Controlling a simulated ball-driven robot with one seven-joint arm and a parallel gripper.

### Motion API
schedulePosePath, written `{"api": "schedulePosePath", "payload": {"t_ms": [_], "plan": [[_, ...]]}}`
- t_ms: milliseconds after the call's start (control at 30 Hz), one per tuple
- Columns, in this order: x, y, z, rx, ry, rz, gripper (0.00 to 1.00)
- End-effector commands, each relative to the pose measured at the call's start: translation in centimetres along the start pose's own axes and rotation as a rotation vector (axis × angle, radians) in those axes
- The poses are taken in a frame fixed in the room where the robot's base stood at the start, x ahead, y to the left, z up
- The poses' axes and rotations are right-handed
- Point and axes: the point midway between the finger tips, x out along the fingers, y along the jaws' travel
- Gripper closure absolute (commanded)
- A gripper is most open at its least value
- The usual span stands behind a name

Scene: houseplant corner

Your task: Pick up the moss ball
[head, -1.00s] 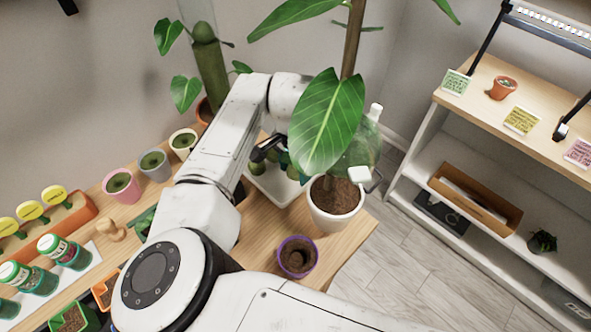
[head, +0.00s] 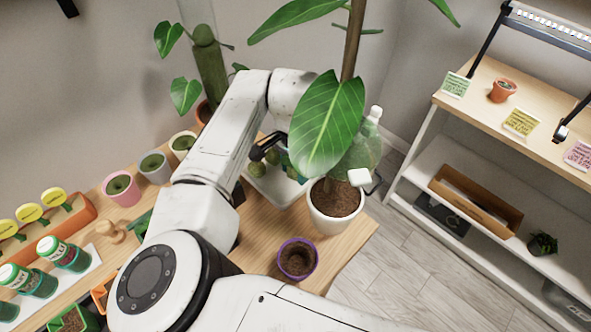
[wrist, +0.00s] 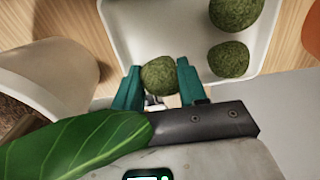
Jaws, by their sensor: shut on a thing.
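In the wrist view, a round green moss ball (wrist: 159,75) sits between the two teal fingers of my gripper (wrist: 160,82). The fingers press on it from both sides, so my gripper is shut on it. Behind it is a white tray (wrist: 150,30), with two more moss balls (wrist: 231,59) at its right. In the head view the tray (head: 283,194) stands on the wooden bench, and my gripper is partly hidden by a large leaf. I cannot tell how high the held ball is above the tray.
A white pot (head: 335,215) with a tall big-leaved plant stands close to the tray, its leaf (head: 325,125) hanging over my wrist. A green bottle (head: 365,145) is behind it. A purple pot (head: 297,259) stands in front. Small cactus pots (head: 122,188) line the wall side.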

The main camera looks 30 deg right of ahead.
Motion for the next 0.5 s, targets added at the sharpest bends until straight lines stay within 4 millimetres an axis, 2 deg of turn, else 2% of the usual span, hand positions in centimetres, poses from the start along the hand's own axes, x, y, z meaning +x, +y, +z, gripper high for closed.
{"api": "schedulePosePath", "payload": {"t_ms": [167,500], "plan": [[-2.8,-0.1,0.0,0.001,0.002,-0.003,0.86],[-11.0,0.0,-0.1,0.002,0.001,-0.003,0.86]]}}
